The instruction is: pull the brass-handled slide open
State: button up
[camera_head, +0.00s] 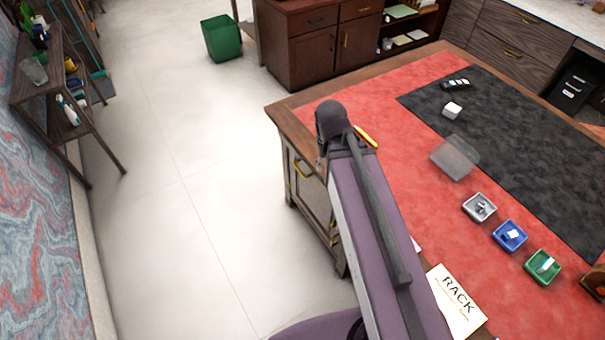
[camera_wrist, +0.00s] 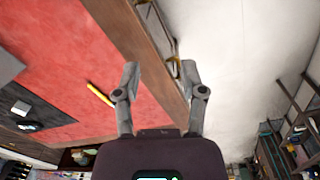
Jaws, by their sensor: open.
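The wooden desk (camera_head: 300,112) has brass handles on its side below the top. One brass handle (camera_head: 302,169) shows near the far corner and another (camera_head: 334,232) shows lower down, partly behind my arm. In the wrist view my gripper (camera_wrist: 160,70) is open and empty, with its two fingers apart. The desk's wooden edge (camera_wrist: 136,40) runs beneath and between the fingers. A brass handle (camera_wrist: 174,67) shows just inside the right fingertip, apart or touching I cannot tell. Which handle belongs to the slide is unclear.
A yellow pencil-like stick (camera_head: 366,136) lies on the red leather near the edge. Grey (camera_head: 480,208), blue (camera_head: 510,237) and green trays (camera_head: 543,267), a clear block (camera_head: 455,158) and a RACK sheet (camera_head: 457,303) are on the desk. The floor (camera_head: 190,210) beside it is clear.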

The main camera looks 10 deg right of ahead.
jog(key=w+a+f+n+h+b, duration=0.1)
jog(key=w+f+h+b, duration=0.35)
jog(key=f+b, duration=0.65)
jog(key=n+t+h+b, duration=0.3)
jog(key=t+h+b, duration=0.45)
jog(key=b, duration=2.25)
send_near(299, 169)
jog(key=a+g+h, duration=0.2)
jog(key=a, duration=0.1)
jog(key=shift+s+a+f+t+b, duration=0.15)
jog(key=shift+a+f+t+b, duration=0.15)
jog(key=shift+a, duration=0.35)
jog(key=shift+d+f, duration=0.1)
jog(key=shift+d, duration=0.1)
jog(key=b+x, duration=0.3)
jog(key=x, duration=1)
jog(key=shift+d+f, duration=0.1)
jog(key=shift+d, duration=0.05)
jog(key=shift+c, duration=0.2)
grip_shut()
